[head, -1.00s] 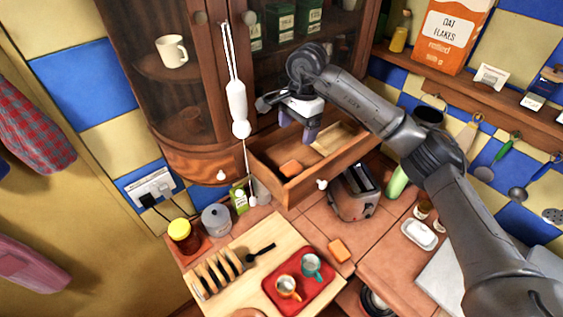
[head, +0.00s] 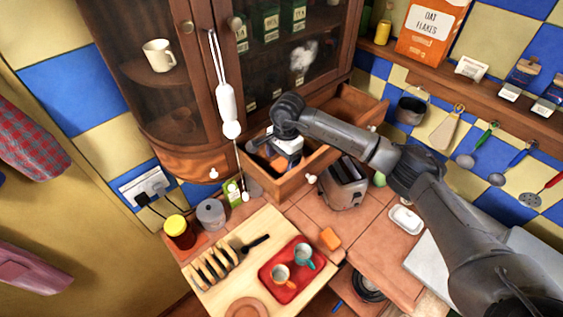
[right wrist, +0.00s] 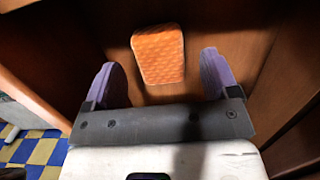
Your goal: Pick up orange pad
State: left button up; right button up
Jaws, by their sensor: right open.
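The orange pad (right wrist: 158,54) lies on the wooden floor of the open drawer (head: 303,177), seen in the right wrist view. My right gripper (right wrist: 160,80) is open, its two purple fingers on either side of the lower part of the pad, with gaps on both sides. Nothing is between the fingers that they touch. A second orange pad (head: 330,239) lies on the tiled counter. My left gripper is not in view.
The drawer's walls stand close around the gripper. A toaster (head: 343,184) is just below the drawer front. A white utensil (head: 226,108) hangs before the glass cabinet. A board (head: 222,291) holds a toast rack and a red tray (head: 290,293) with two cups.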

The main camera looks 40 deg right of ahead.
jog(key=shift+a+f, duration=0.15)
jog(key=shift+f, duration=0.65)
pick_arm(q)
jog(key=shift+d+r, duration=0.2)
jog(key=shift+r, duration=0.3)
pick_arm(e)
jog(key=shift+f, duration=0.3)
jog(key=c, duration=1)
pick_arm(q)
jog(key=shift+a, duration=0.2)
pick_arm(e)
jog(key=shift+r, duration=0.1)
jog(key=shift+r, duration=0.75)
notch_tip(320, 180, up, 14)
jog(key=r+b, duration=0.1)
jog(key=b, duration=0.3)
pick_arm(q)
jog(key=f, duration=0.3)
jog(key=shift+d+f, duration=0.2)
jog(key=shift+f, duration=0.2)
pick_arm(e)
notch_tip(320, 180, up, 11)
send_over(281, 163)
jog(key=shift+r, duration=0.2)
